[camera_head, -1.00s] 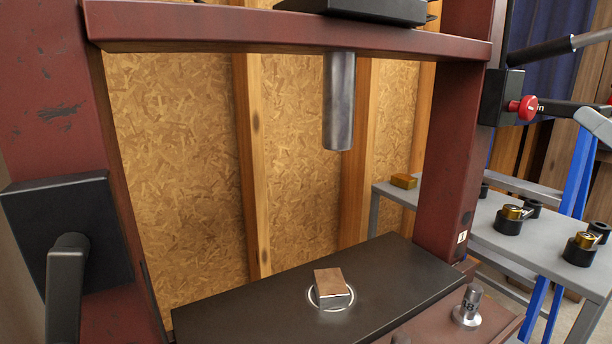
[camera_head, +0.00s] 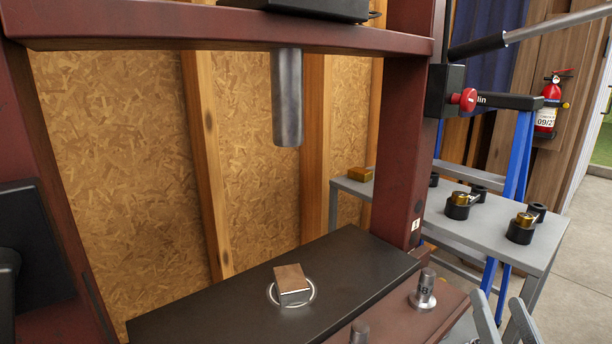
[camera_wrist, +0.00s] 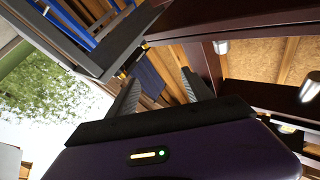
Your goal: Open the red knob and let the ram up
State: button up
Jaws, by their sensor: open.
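The red knob (camera_head: 466,99) sits on a black block on the press's right upright, under a long lever. The ram (camera_head: 287,100) is a grey steel cylinder hanging from the crossbeam, with a wide gap between its lower end and the small metal block (camera_head: 291,280) on the dark press plate (camera_head: 210,311). My gripper (camera_head: 507,303) shows at the bottom right, well below the knob, its two grey fingers apart and nothing between them. The wrist view also shows my open gripper (camera_wrist: 163,78); I cannot make out the knob there.
A grey table (camera_head: 515,233) with black-and-brass parts (camera_head: 522,227) stands right of the press. A steel piece (camera_head: 424,290) stands on the front ledge. A fire extinguisher (camera_head: 549,105) hangs on the wall. Open floor lies at the far right.

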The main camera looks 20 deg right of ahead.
jog(key=s+a+f+n+g+y, duration=0.2)
jog(key=s+a+f+n+y, duration=0.25)
jog(key=s+a+f, duration=0.55)
jog(key=s+a+f+n+g+y, duration=0.35)
jog(key=s+a+f+y, duration=0.2)
jog(key=s+a, duration=0.8)
notch_tip(320, 180, up, 20)
jog(key=d+p, duration=0.2)
jog(key=p, duration=1.8)
jog(key=shift+s+t+h, duration=0.35)
jog(key=shift+h, duration=0.05)
